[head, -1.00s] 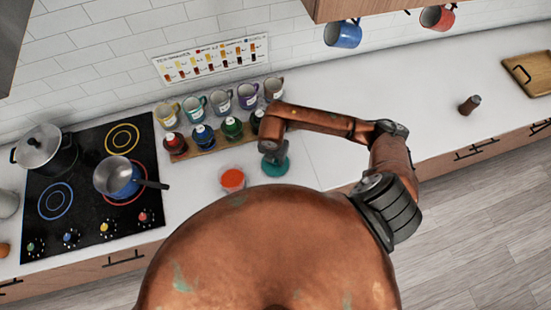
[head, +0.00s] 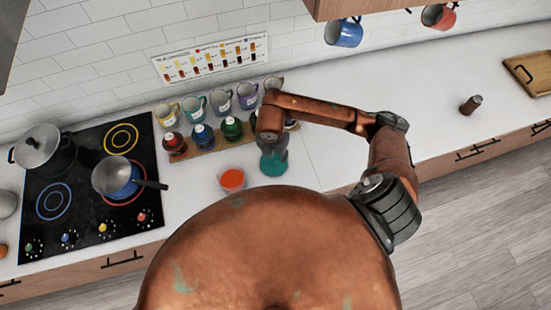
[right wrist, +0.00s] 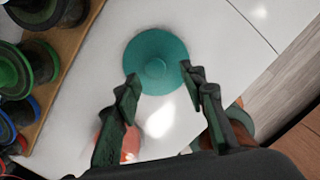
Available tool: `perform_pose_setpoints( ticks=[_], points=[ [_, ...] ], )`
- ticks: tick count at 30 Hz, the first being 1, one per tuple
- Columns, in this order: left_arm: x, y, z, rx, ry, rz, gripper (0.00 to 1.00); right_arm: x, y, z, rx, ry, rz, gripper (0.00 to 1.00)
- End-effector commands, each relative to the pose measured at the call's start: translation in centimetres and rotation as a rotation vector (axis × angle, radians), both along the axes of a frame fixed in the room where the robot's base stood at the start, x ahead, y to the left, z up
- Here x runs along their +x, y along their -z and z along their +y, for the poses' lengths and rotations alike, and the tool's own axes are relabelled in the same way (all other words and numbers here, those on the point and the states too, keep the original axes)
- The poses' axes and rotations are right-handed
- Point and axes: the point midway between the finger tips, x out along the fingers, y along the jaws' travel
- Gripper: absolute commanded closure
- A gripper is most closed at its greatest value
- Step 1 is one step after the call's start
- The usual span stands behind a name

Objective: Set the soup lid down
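The teal soup lid (head: 273,166) lies on the white counter, to the right of the bowl of red-orange soup (head: 232,179). The right wrist view shows it as a flat round disc with a small central knob (right wrist: 156,68). My right gripper (head: 272,146) is above the lid, pointing down. In the right wrist view its two fingers (right wrist: 165,88) are spread apart with nothing between them, and the lid looks clear of them. The soup shows partly behind the left finger. My left gripper is not in view.
A wooden rack (head: 207,145) of colored jars stands behind the lid, with several mugs behind it. A stove (head: 97,222) with a grey pot (head: 42,148) and a saucepan (head: 115,177) is at left. The counter to the right is mostly clear, with a small brown shaker (head: 469,105).

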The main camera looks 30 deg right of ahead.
Motion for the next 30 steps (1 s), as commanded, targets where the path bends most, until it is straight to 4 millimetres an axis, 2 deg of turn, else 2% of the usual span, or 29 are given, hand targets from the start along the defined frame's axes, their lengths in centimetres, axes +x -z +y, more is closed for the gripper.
perform_pose_setpoints(
  ticks=[3, 10, 15, 24, 26, 28, 29, 30],
  points=[
    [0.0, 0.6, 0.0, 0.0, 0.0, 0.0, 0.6, 0.0, -2.5, 0.3, 0.001, -0.003, -0.006, 0.62],
    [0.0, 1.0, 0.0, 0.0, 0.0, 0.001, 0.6, -0.3, -5.7, 0.6, 0.001, 0.0, -0.003, 0.62],
    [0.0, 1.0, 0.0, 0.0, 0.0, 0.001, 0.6, -0.5, -6.4, 0.6, 0.0, 0.0, 0.001, 0.62],
    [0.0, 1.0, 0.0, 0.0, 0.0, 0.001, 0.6, -0.6, -6.4, 0.9, 0.008, -0.004, 0.002, 0.62],
    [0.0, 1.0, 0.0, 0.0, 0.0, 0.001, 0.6, -0.8, -6.2, 1.8, 0.042, -0.024, 0.008, 0.62],
    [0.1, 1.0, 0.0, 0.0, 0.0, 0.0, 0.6, -1.6, -5.9, 4.0, 0.127, -0.076, 0.021, 0.62],
    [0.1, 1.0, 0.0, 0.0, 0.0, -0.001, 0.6, -2.1, -5.9, 5.5, 0.185, -0.108, 0.028, 0.62],
    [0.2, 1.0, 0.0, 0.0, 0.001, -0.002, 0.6, -2.9, -6.0, 8.0, 0.275, -0.157, 0.036, 0.62]
  ],
)
